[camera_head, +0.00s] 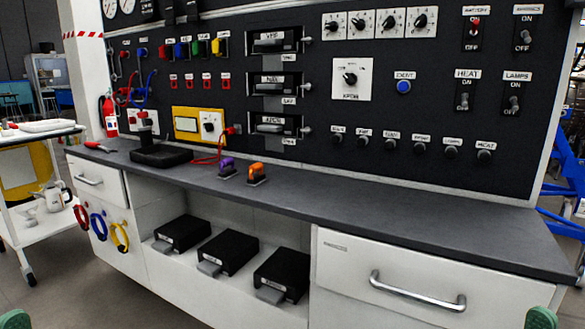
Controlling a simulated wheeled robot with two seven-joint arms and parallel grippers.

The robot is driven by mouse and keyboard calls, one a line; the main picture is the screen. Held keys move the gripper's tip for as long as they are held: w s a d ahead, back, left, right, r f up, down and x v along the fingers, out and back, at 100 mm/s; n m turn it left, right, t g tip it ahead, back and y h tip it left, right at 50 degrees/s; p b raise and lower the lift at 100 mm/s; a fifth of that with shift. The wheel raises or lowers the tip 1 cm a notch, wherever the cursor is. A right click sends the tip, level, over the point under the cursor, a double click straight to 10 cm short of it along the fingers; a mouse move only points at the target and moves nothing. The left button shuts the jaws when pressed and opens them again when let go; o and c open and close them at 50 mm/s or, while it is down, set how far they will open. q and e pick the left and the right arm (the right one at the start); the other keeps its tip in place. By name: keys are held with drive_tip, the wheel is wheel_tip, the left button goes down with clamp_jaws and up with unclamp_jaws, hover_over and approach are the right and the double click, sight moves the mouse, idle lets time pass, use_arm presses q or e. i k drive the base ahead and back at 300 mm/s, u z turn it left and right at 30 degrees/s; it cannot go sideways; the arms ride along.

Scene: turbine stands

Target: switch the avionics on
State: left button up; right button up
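The black panel (430,75) has labelled toggle switches at its upper right. No label clearly reads "avionics"; small labels are blurred. The battery switch (476,27) has a red lever that looks up, away from OFF. The top-right switch (525,37) has a label I cannot read surely; its lever looks down towards OFF. Below are the heat switch (464,98) and the lamps switch (514,102). A row of small black knobs (420,148) runs underneath. Only green tips, apparently of my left gripper (15,320) and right gripper (541,318), show at the bottom corners, far from the panel.
The grey worktop (400,211) is mostly clear. Purple (227,172) and orange (257,174) connectors and a black tray (160,155) lie on it. Black boxes (228,253) stand on the shelf below. A drawer handle (417,293) sticks out at front right. A white cart (38,205) stands left.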

sight(525, 34)
drive_tip(key=z, duration=0.35)
drive_tip(key=k, duration=0.45)
drive_tip(key=z, duration=1.2)
drive_tip(key=i, duration=0.7)
drive_tip(key=k, duration=1.3)
drive_tip(key=u, duration=0.45)
drive_tip(key=i, duration=1.55)
drive_tip(key=z, duration=0.55)
